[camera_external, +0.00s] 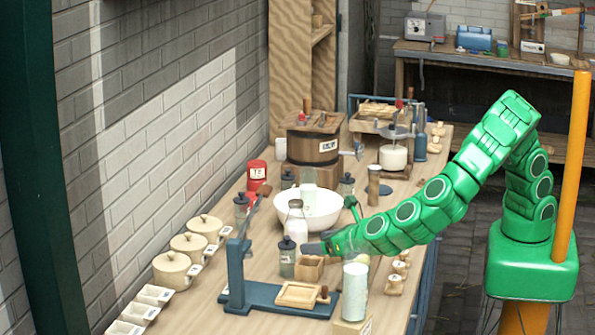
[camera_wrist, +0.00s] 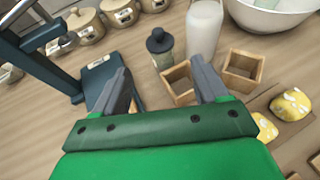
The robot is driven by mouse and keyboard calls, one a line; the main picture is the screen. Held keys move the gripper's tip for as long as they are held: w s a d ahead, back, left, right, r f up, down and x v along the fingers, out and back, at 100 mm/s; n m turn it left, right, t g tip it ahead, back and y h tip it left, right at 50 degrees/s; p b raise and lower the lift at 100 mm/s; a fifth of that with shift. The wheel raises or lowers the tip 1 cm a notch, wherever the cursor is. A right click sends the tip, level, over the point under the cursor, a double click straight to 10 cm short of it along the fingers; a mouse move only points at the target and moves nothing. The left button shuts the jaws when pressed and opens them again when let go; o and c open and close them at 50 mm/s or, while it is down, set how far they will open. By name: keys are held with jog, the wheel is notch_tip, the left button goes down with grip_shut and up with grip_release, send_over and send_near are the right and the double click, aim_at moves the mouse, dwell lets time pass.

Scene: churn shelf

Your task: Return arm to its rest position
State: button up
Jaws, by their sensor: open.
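My green arm reaches from the right over the wooden bench in the external view. My gripper (camera_external: 318,248) is low over the bench's front part, near a small wooden box (camera_external: 309,270) and a dark-capped bottle (camera_external: 287,262). In the wrist view my gripper (camera_wrist: 160,72) has its two grey fingers spread wide. Nothing is clearly held between them. A small open wooden box (camera_wrist: 180,82) shows just beside the right finger; I cannot tell whether they touch. A second box (camera_wrist: 243,68) stands farther right.
A milk bottle (camera_external: 297,222) and white bowl (camera_external: 308,212) stand behind my gripper. A tall glass jar (camera_external: 355,292) is close in front. A blue press frame (camera_external: 237,275) stands left. Lidded pots (camera_external: 178,270) line the wall.

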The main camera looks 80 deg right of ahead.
jog(key=shift+s+a+r, duration=0.15)
jog(key=shift+s, duration=0.3)
jog(key=w+d+r+n+g+y, duration=0.2)
jog(key=w+d+r+n+y, duration=0.55)
jog(key=d+r+n, duration=0.6)
jog(key=s+d+n+g+y, duration=0.1)
jog(key=s+d+n+g, duration=0.25)
jog(key=s+n, duration=0.4)
jog(key=s+d+n+g+y, duration=0.15)
jog(key=s+d+n, duration=0.3)
jog(key=s, duration=0.55)
jog(key=s+d+n+g, duration=0.4)
jog(key=s+d+n, duration=0.1)
jog(key=s, duration=0.4)
jog(key=s+d+f+n+g+h, duration=0.3)
jog(key=s+d+n, duration=0.6)
jog(key=s+d, duration=0.5)
jog(key=s+h, duration=0.1)
jog(key=s, duration=0.1)
jog(key=shift+s+d+h, duration=0.3)
